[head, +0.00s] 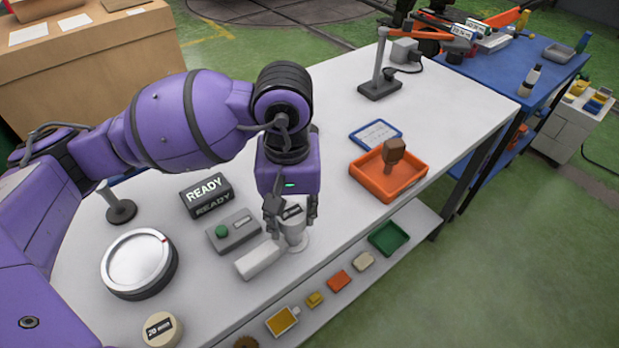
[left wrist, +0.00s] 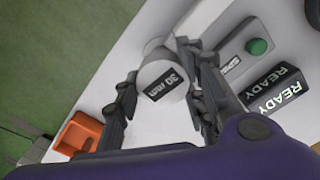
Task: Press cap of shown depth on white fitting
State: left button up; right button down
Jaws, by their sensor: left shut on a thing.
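My left gripper (head: 291,212) points down at the front middle of the white table, its fingers shut around a pale cap (left wrist: 160,72) whose dark label reads 30 mm in the left wrist view. The fingers (left wrist: 163,95) sit on either side of it there. In the head view the cap is directly over the white fitting (head: 298,245), whose round foot shows below; I cannot tell how far it sits down. A second cap (head: 162,329), cream and labelled 20 mm, stands at the table's front left. My right gripper is not in view.
A round dial (head: 137,263) is at left. An orange tray (head: 405,183) holds a brown mallet-like tool (head: 393,153).

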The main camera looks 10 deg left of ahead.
pick_arm(q)
jog(key=shift+f, duration=0.2)
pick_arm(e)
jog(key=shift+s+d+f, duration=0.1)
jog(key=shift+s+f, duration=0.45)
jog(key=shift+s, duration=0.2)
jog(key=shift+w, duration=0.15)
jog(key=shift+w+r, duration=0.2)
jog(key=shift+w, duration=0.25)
pick_arm(q)
jog(key=shift+f+b, duration=0.1)
jog(key=shift+b, duration=0.3)
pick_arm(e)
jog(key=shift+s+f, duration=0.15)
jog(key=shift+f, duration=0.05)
pick_arm(q)
jog(key=shift+f, duration=0.2)
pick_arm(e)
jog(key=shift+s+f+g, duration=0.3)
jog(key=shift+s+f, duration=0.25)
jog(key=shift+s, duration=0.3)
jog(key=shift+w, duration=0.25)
pick_arm(q)
jog(key=shift+b, duration=0.3)
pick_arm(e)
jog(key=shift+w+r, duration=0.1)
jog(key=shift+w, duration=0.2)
